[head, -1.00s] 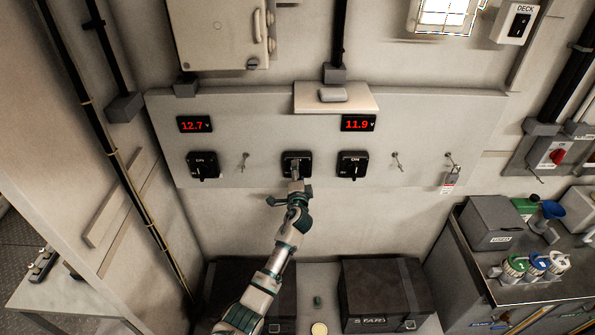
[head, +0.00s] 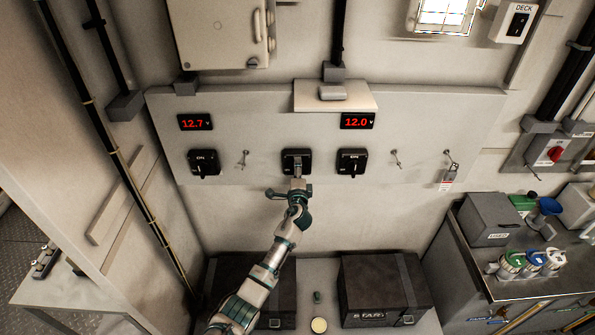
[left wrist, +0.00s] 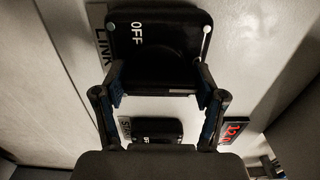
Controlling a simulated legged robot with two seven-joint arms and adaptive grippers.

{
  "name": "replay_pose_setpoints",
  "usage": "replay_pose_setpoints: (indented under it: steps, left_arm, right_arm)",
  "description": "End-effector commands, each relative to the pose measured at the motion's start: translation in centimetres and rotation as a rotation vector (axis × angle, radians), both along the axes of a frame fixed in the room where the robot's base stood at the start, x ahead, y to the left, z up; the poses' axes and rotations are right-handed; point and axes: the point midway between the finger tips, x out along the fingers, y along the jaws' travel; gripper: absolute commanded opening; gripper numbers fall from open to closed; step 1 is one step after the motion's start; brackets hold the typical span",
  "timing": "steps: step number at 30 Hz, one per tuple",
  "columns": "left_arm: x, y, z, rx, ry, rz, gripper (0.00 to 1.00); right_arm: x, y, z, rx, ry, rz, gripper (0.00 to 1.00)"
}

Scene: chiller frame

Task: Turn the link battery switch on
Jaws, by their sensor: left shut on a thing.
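The link battery switch (head: 297,155) is a black square plate in the middle of the pale wall panel. In the left wrist view its plate (left wrist: 190,28) carries the word OFF beside a LINK label (left wrist: 99,35). My left gripper (head: 297,178) reaches up to it from below. In the left wrist view the left gripper's fingers (left wrist: 160,88) are shut on the black switch knob (left wrist: 158,72), one on each side. The gripper partly hides the knob in the head view, and I cannot tell its exact angle. My right gripper is not in view.
Other black switches flank it on the left (head: 203,163) and right (head: 351,162). Red displays read 12.7 (head: 195,122) and 12.0 (head: 357,121). Small toggles and a tagged padlock (head: 447,174) are further right. Dark boxes (head: 385,290) stand below the panel.

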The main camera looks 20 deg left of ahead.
Motion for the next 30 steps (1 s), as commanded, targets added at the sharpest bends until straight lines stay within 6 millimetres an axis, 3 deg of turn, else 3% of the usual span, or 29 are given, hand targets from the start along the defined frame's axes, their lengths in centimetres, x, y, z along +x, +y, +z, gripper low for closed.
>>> replay_pose_setpoints:
  steps: [1, 3, 4, 17, 30]
  left_arm:
    - [-0.1, 0.0, -0.6, 0.001, 0.01, 0.0, 0.75]
    - [-0.1, 0.0, -0.6, 0.001, 0.01, 0.0, 0.93]
    - [-0.1, 0.0, -0.5, 0.001, 0.009, 0.0, 0.96]
    - [-0.8, -0.2, -0.2, -0.001, 0.002, -0.001, 0.96]
    - [-8.9, -2.7, -0.4, -0.002, 0.005, -0.002, 0.96]
  right_arm:
    - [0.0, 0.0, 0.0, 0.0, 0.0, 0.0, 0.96]
    - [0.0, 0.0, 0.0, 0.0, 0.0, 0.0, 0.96]
    - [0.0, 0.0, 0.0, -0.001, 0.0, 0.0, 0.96]
    - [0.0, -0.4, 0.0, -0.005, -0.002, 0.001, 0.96]
    - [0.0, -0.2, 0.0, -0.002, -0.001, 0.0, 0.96]
